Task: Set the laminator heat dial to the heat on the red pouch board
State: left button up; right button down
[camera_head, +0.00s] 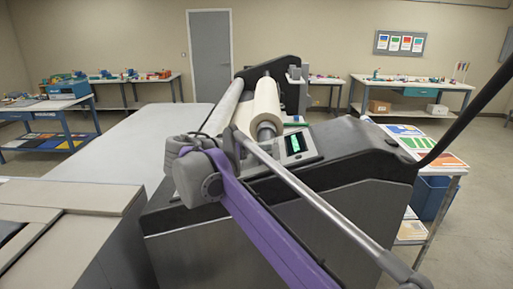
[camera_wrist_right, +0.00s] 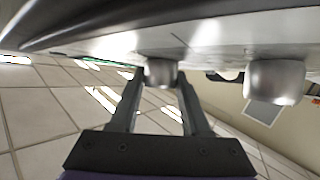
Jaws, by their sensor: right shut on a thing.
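The laminator (camera_head: 345,150) stands in the middle of the head view, a large dark grey machine with a white roll. Its small display (camera_head: 296,143) is lit green, but its text is too small to read. In the right wrist view a silver knob (camera_wrist_right: 160,71) sits between the fingertips of my right gripper (camera_wrist_right: 160,84), which is shut on it. A second silver knob (camera_wrist_right: 276,82) stands apart to the right. I cannot read any dial marks. A wall board (camera_head: 400,43) holds several coloured sheets, one red (camera_head: 407,43). My left gripper is out of view.
A side rack (camera_head: 435,172) with coloured sheets and a blue bin (camera_head: 430,197) stands right of the laminator. A blue cart (camera_head: 48,122) is at the left. Workbenches line the back wall. A grey bar crosses above the laminator's front.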

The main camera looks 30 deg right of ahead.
jog(key=m+g, duration=0.3)
jog(key=m+g+h, duration=0.1)
jog(key=m+g, duration=0.2)
jog(key=shift+f+m+g+h, duration=0.15)
jog(key=shift+m+g+h, duration=0.15)
dwell(0.4)
jog(key=shift+c, duration=1.9)
grip_release()
jog(key=shift+w+a, duration=0.1)
jog(key=v, duration=1)
jog(key=shift+w+a, duration=0.1)
jog(key=shift+a, duration=0.2)
